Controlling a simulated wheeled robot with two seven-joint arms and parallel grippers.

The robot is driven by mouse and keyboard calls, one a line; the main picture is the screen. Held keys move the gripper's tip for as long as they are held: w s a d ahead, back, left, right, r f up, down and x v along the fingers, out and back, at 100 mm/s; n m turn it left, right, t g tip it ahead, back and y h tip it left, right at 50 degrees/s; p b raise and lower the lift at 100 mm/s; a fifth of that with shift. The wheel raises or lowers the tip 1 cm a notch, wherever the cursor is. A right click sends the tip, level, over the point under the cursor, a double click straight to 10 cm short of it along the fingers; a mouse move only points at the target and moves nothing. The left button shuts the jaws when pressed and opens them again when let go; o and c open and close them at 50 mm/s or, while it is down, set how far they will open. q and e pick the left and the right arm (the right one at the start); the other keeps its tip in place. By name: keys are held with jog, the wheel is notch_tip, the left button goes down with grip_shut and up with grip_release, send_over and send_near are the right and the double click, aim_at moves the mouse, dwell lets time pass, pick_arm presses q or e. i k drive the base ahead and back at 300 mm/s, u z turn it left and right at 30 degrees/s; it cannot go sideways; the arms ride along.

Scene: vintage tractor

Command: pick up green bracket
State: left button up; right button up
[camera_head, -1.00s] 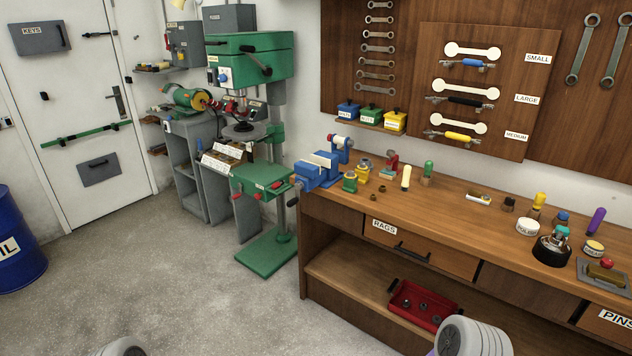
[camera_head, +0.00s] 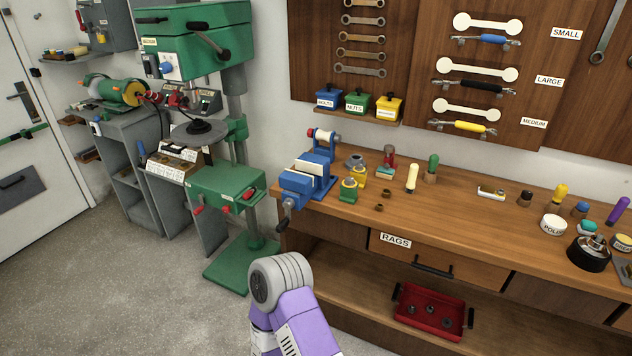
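A small green bracket (camera_head: 348,190) stands on the wooden workbench (camera_head: 462,212), near its left end. It is just right of the blue vise (camera_head: 310,180) and in front of a similar yellow bracket (camera_head: 358,177), which it partly overlaps. Neither of my grippers shows in the head view. Only a purple and grey link of one of my arms rises at the bottom middle, short of the bench, with its gripper out of sight. Nothing touches the green bracket from my side.
A green drill press (camera_head: 212,185) stands left of the bench. Right of the bracket are small rings, a red tool (camera_head: 388,160) and upright handled tools (camera_head: 412,178). A red tray (camera_head: 430,310) sits on the lower shelf. The floor at left is clear.

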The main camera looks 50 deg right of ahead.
aim_at(349, 194)
jog(key=z, duration=0.65)
jog(key=i, duration=0.95)
jog(key=z, duration=1)
